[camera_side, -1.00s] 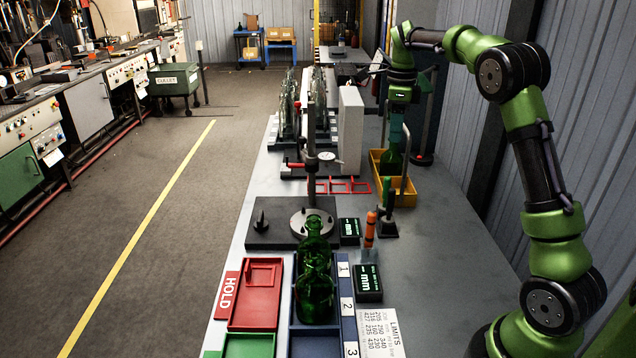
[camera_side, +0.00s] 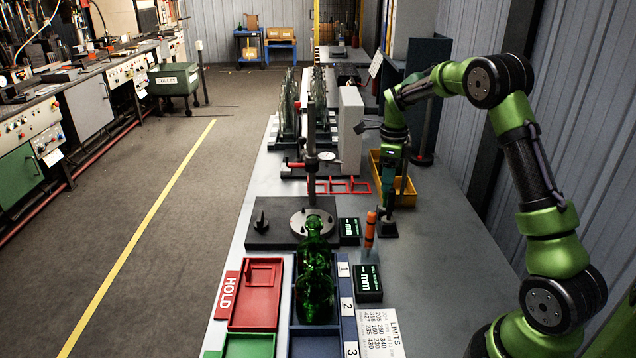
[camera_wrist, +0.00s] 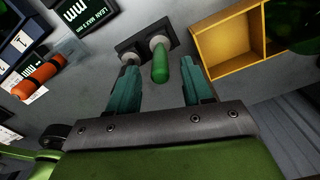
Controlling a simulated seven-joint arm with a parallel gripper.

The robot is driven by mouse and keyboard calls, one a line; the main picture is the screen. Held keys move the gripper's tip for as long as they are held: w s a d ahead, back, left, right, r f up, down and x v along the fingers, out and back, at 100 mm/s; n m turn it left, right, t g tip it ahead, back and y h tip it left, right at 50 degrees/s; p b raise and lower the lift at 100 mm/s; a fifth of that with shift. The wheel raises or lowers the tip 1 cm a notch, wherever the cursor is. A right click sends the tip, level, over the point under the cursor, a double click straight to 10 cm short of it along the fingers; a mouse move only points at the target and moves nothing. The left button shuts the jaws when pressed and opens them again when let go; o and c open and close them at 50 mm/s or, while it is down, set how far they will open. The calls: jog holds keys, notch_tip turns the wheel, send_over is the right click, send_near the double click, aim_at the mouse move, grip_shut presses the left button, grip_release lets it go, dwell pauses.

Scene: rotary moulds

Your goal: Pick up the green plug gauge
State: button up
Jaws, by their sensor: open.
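The green plug gauge (camera_wrist: 160,68) stands upright in a small black holder (camera_wrist: 127,46), and its green handle shows between my fingertips in the wrist view. In the side view my gripper (camera_side: 389,187) hides most of it, above the holder (camera_side: 388,230). My gripper (camera_wrist: 158,60) is open, pointing down, with one teal finger on each side of the handle.
A yellow bin (camera_wrist: 205,47) stands close beside the holder; it also shows in the side view (camera_side: 408,194). An orange-handled gauge (camera_side: 370,226) and digital readouts (camera_side: 369,283) are nearby. Green bottles (camera_side: 316,290) stand in the blue tray, beside the red HOLD tray (camera_side: 242,322).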

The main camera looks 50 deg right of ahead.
aim_at(386, 198)
notch_tip(386, 198, down, 4)
jog(key=shift+r, duration=0.2)
grip_shut()
jog(key=shift+r, duration=0.1)
